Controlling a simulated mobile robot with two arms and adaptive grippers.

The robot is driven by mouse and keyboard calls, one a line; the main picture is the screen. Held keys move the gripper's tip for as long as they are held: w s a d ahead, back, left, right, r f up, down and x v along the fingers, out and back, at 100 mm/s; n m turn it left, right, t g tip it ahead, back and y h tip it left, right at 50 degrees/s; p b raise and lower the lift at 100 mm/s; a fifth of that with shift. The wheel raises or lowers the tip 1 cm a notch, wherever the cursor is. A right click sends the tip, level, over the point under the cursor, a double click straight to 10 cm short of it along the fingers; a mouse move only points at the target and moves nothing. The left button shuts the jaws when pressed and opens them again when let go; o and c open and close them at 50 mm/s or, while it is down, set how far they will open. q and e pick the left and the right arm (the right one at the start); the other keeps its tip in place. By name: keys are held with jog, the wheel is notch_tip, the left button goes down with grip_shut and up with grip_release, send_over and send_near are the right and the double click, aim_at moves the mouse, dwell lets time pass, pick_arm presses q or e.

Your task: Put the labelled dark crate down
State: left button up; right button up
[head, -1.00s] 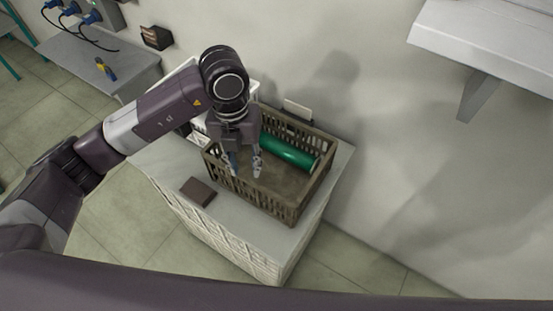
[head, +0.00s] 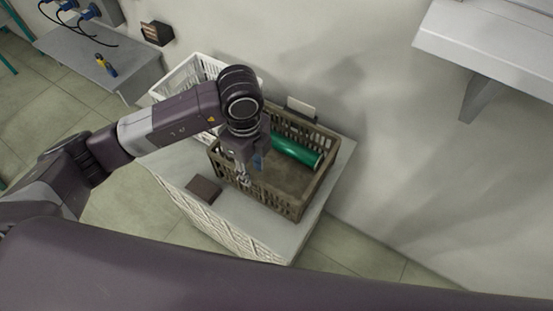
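The dark brown slatted crate (head: 318,184) sits on a light-topped stand (head: 282,238) against the wall. A green roll (head: 297,151) lies inside it along the far side. A pale card (head: 301,107) shows just behind the crate's far rim; I cannot tell whether it is fixed to the crate. My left gripper (head: 250,170) points down at the crate's near-left rim, with a silver finger at the rim and a blue-padded part on the inner side. I cannot tell whether the fingers are closed on the rim. My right gripper is not in view.
A white basket (head: 182,84) stands behind my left arm, beside the dark crate. A small dark brown block (head: 203,190) lies on the stand in front of the crate. A grey bench (head: 98,60) is at upper left, and a pale shelf (head: 490,42) juts out at upper right.

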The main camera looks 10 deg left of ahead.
pick_arm(q)
jog(key=f, duration=0.1)
jog(key=f+p, duration=0.1)
jog(key=f, duration=0.2)
jog(key=shift+a+f, duration=0.2)
jog(key=shift+a, duration=0.05)
grip_shut()
jog(key=shift+w+r, duration=0.1)
dwell(0.3)
